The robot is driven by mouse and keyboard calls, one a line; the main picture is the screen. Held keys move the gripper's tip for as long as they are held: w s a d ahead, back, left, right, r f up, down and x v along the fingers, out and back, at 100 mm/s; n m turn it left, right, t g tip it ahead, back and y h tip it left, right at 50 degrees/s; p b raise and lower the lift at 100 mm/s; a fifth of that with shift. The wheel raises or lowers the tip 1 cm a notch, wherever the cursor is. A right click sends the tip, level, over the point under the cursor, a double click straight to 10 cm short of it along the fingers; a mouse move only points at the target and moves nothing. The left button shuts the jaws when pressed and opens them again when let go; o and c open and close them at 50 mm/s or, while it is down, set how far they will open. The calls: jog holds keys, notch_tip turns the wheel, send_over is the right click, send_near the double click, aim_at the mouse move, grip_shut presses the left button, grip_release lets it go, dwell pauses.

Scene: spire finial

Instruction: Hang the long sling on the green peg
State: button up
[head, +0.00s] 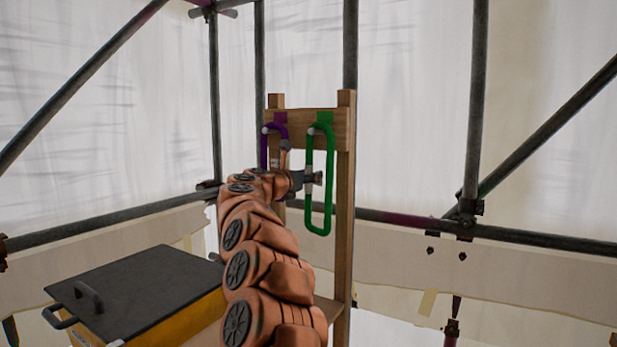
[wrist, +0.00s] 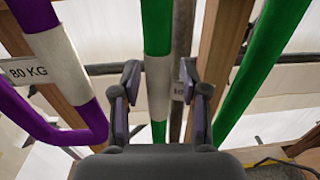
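The long green sling (head: 329,190) hangs upright on the wooden rack, below the green patch (head: 325,118). Its top loop lies over the pale-tipped green peg (head: 311,131). My gripper (head: 312,178) is at its left strand. In the wrist view that strand, with its white sleeve (wrist: 158,90), runs between my two fingers (wrist: 160,95). The fingers stand apart, with a gap on each side of the strand. A shorter purple sling (head: 264,150) hangs on the left peg; its lower end shows in the wrist view (wrist: 75,133).
The rack's wooden right post (head: 344,230) stands close beside the green sling. A black-lidded yellow box (head: 140,285) stands at lower left. Dark scaffold tubes (head: 476,100) and pale sheeting surround the rack. Space right of the rack looks open.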

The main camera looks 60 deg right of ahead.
jog(key=shift+a, duration=0.15)
jog(key=a, duration=1.1)
jog(key=shift+w+a, duration=0.15)
jog(key=shift+a, duration=0.25)
